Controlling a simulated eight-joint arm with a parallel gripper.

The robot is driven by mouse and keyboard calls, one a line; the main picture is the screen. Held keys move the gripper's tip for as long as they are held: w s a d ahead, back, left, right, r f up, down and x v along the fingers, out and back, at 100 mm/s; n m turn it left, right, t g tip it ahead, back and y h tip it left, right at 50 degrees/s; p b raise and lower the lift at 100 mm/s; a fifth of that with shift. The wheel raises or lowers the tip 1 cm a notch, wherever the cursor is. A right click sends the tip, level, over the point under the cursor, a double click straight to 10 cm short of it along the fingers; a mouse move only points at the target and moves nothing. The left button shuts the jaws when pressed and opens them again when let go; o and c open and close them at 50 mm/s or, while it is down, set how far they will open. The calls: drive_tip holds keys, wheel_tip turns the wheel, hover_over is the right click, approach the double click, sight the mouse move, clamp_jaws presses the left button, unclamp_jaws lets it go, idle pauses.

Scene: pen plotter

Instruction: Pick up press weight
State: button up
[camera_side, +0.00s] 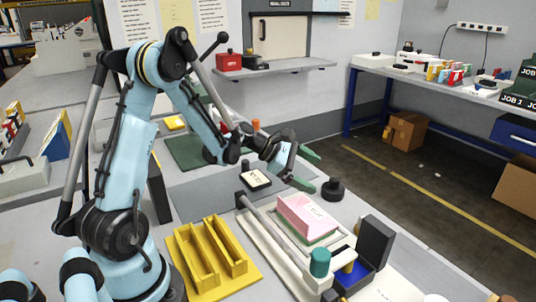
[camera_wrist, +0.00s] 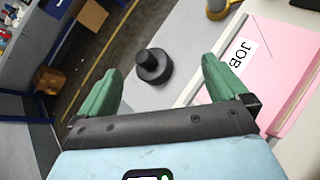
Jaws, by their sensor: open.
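The press weight (camera_side: 333,188), a black round disc with a narrower knob on top, stands upright on the grey table near its far right edge. In the wrist view the press weight (camera_wrist: 152,68) shows between and beyond the fingers, closer to the left one. My gripper (camera_side: 307,170) has green fingers spread wide with nothing between them. It is to the left of the weight in the side view and apart from it. The open fingers also show in the wrist view (camera_wrist: 161,68).
A pink pad with a JOB label (camera_side: 306,216) lies on the plotter, beside the weight. A black block with a white label (camera_side: 256,179) sits left of my gripper. A yellow slotted rack (camera_side: 212,255) stands in front. The table's far edge drops to the floor behind the weight.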

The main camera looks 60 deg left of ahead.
sight(339, 186)
drive_tip(key=a+f+n, duration=0.1)
drive_tip(key=a+n+t, duration=0.1)
drive_tip(key=a+f+n, duration=0.1)
drive_tip(key=n, duration=0.1)
drive_tip(key=shift+w+a+f+h, duration=0.1)
drive_tip(key=shift+w+f+h, duration=0.2)
drive_tip(key=shift+h, duration=0.1)
drive_tip(key=x, duration=1.2)
drive_tip(key=shift+w+a+r, duration=0.1)
drive_tip(key=shift+w+r, duration=0.05)
drive_tip(key=c, duration=1.7)
drive_tip(key=shift+r, duration=0.1)
drive_tip(key=shift+c, duration=0.2)
